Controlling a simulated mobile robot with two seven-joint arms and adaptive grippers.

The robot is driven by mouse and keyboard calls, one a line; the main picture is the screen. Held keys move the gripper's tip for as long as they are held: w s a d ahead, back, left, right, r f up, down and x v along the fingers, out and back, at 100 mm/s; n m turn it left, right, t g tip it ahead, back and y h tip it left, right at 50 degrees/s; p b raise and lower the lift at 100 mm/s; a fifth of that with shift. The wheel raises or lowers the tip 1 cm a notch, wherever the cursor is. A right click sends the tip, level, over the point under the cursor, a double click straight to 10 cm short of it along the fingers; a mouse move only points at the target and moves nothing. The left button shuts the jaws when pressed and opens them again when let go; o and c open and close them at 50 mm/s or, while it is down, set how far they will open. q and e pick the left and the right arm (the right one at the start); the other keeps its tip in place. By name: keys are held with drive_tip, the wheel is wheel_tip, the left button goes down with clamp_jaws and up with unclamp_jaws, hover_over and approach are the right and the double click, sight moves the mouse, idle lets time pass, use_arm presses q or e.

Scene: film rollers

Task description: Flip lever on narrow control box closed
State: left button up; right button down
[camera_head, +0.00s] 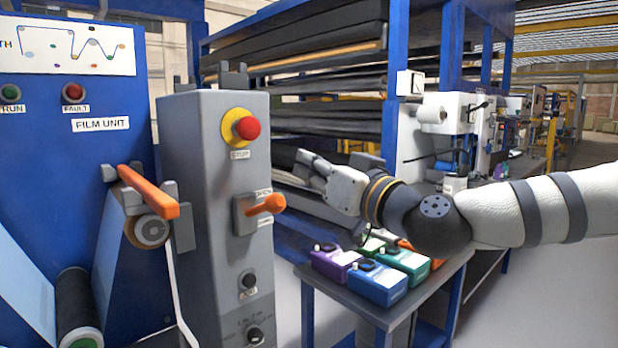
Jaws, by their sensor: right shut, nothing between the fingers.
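The narrow control box (200,165) is a tall grey housing left of centre. Its lever has an orange handle (266,205) on a grey pivot block on the front face. The handle points to the right and slightly up. A red emergency button (248,128) on a yellow ring sits above it, and two dark knobs sit below. My right gripper (302,165) is shut and empty, to the right of the box and higher than the lever. It appears clear of the lever. My left gripper is out of view.
The blue film unit (100,165) stands at left, with an orange bar (148,192) over a roller. A small table (385,317) at lower right carries several coloured containers, including a blue one (376,284). A blue rack with dark rolls (325,60) stands behind.

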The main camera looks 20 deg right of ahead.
sight(265, 206)
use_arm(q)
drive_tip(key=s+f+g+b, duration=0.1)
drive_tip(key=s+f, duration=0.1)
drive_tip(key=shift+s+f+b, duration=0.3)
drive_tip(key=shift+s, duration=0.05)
use_arm(e)
drive_tip(key=w+a+f, duration=0.2)
drive_tip(key=w+f, duration=0.1)
drive_tip(key=w, duration=0.2)
drive_tip(key=shift+w+a+f, duration=0.15)
drive_tip(key=shift+a+f, duration=0.05)
drive_tip(key=shift+f, duration=0.05)
